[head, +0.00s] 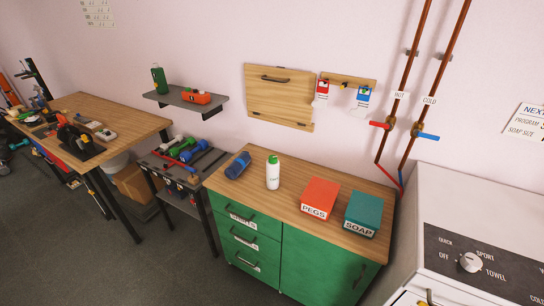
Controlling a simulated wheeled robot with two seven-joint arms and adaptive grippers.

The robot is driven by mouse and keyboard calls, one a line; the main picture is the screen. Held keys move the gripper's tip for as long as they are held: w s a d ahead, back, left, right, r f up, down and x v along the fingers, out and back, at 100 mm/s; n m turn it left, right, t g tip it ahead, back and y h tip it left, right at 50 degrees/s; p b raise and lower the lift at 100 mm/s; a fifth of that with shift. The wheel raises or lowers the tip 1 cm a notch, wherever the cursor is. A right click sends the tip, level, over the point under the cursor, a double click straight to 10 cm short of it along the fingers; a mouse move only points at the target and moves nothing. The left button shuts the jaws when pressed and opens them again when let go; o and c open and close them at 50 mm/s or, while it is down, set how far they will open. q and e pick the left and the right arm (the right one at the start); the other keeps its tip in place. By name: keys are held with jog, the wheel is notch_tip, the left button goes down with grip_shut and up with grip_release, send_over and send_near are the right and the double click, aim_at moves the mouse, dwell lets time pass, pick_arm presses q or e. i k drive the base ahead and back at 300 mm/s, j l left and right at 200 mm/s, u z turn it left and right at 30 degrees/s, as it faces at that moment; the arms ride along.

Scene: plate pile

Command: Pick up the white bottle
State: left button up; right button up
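The white bottle (273,173) has a green cap and stands upright on the wooden top (268,205) of a green cabinet. It is near the middle of the picture and nothing hides it. Neither of my grippers shows in the head view, so nothing is touching the bottle.
A white machine (470,230) stands at the right. A wall shelf (187,100) hangs behind, left. The top in front of the bottle is clear.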

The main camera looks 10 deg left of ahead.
aim_at(272, 170)
jog(key=i+j+z, duration=0.1)
jog(key=j, duration=0.25)
jog(key=i+j+z, duration=0.25)
jog(key=i+j, duration=0.15)
jog(key=j, duration=0.3)
jog(key=i+j+z, duration=0.1)
jog(key=j, duration=0.3)
jog(key=i+j+z, duration=0.15)
jog(key=j, duration=0.25)
